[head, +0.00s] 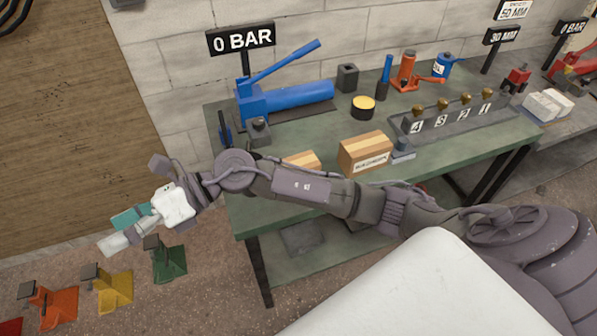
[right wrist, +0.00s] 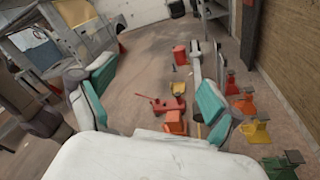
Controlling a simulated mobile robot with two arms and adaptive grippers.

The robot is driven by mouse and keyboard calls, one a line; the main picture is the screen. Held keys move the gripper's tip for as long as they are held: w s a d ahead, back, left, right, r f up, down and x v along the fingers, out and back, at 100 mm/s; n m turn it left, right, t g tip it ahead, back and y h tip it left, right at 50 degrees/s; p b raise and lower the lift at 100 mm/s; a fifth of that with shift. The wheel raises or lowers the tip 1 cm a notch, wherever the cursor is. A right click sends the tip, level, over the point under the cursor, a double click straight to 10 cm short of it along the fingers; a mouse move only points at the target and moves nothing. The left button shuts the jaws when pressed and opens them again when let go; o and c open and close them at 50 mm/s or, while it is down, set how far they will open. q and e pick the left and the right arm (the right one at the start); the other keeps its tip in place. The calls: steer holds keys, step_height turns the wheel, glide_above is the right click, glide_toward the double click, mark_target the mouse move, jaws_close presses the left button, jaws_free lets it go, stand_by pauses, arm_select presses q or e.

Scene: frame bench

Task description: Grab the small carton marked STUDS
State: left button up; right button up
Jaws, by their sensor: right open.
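Two brown cartons stand on the green bench in the head view. The nearer-right carton (head: 364,153) carries a white label whose small print I cannot read for certain. The other carton (head: 303,160) is mostly hidden behind my right forearm, and no marking shows on it. I cannot tell which one is marked STUDS. My right gripper (head: 118,231) is open and empty, past the bench's left end, above the floor and well left of both cartons. Its two teal-padded fingers stand wide apart in the right wrist view (right wrist: 152,95). My left gripper is not in view.
The green bench (head: 260,213) also bears a blue pump (head: 290,96), a yellow-topped tin (head: 363,106) and a rail (head: 455,116) with brass knobs. Coloured stands, such as a green one (head: 171,264), line the floor below my right gripper. My right arm crosses the bench's front.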

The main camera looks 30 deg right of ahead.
steer(key=d+f+n+g+h, duration=0.2)
steer(key=d+f+n+h, duration=0.2)
steer(key=f+h, duration=0.15)
steer(key=n+h, duration=0.2)
steer(key=h, duration=1.4)
glide_toward(298, 162)
steer(key=shift+m+t, duration=0.3)
steer(key=x, duration=0.7)
steer(key=shift+s+r, duration=0.1)
steer(key=shift+s, duration=0.3)
steer(key=p+x, duration=0.2)
steer(key=x, duration=0.3)
steer(key=shift+d+f, duration=0.1)
steer(key=shift+f, duration=0.3)
steer(key=shift+f+b, duration=0.25)
steer(key=shift+b, duration=0.05)
